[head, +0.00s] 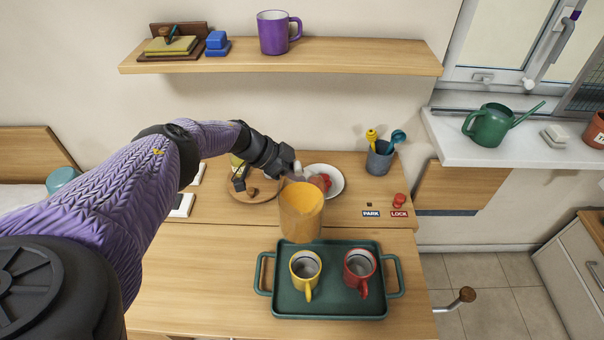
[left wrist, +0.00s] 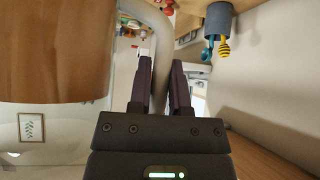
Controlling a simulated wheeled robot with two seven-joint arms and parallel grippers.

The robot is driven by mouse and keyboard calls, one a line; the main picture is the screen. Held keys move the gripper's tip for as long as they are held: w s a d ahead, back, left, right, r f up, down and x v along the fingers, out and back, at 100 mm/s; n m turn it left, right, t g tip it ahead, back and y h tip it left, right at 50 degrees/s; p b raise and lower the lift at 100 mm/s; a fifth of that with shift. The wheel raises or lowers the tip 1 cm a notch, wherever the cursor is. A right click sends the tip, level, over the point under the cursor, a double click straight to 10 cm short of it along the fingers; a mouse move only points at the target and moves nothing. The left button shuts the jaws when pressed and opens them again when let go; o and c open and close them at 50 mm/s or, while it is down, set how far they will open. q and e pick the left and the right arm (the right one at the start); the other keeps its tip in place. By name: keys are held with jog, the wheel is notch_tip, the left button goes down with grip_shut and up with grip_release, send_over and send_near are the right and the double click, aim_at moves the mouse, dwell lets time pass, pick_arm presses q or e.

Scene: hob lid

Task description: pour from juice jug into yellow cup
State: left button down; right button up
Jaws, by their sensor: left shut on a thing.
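The juice jug (head: 301,213) is a see-through jug with orange juice, held above the back edge of the green tray. It looks close to upright. My left gripper (head: 291,172) is shut on the jug's pale handle. In the left wrist view the gripper's fingers (left wrist: 161,85) are around the handle, and the jug (left wrist: 55,50) fills the upper left. The yellow cup (head: 305,268) stands upright on the tray, in front of and below the jug, and its inside looks empty. My right gripper is not in view.
The green tray (head: 330,309) also holds a red cup (head: 359,266), right of the yellow one. Behind the jug are a white plate (head: 334,190) and a round wooden board (head: 239,194). A grey utensil pot (head: 379,160) stands at the back right. A shelf (head: 350,58) hangs above.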

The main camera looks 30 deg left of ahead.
aim_at(297, 168)
pick_arm(q)
jog(key=shift+w+f+m+t+y, duration=0.2)
jog(key=shift+f+m+t+y, duration=0.1)
dwell(0.4)
jog(key=shift+w+a+f+t+y+p, duration=0.2)
jog(key=shift+f+t+y+p, duration=0.15)
jog(key=shift+f+t+y, duration=0.05)
jog(key=shift+r+m+t+y+p, duration=0.5)
jog(key=shift+r+m+t+p, duration=0.4)
jog(key=shift+p, duration=0.75)
dwell(1.1)
jog(key=shift+s+r+t+y+p, duration=0.1)
jog(key=shift+r+t+y+p, duration=0.2)
jog(key=shift+r+p, duration=0.35)
dwell(0.3)
jog(key=shift+s+d+r+m+t+y, duration=0.3)
jog(key=shift+m+t, duration=0.2)
jog(key=shift+t, duration=0.1)
jog(key=shift+s+d+r, duration=0.1)
jog(key=shift+r, duration=0.05)
dwell(0.5)
jog(key=shift+s+d+r+m+t+y+b, duration=0.1)
jog(key=shift+s+d+m+t+y+b, duration=0.35)
jog(key=shift+t+b, duration=0.35)
jog(key=shift+s+d+m+b, duration=0.15)
jog(key=shift+m+b, duration=0.1)
jog(key=shift+b, duration=0.45)
dwell(0.5)
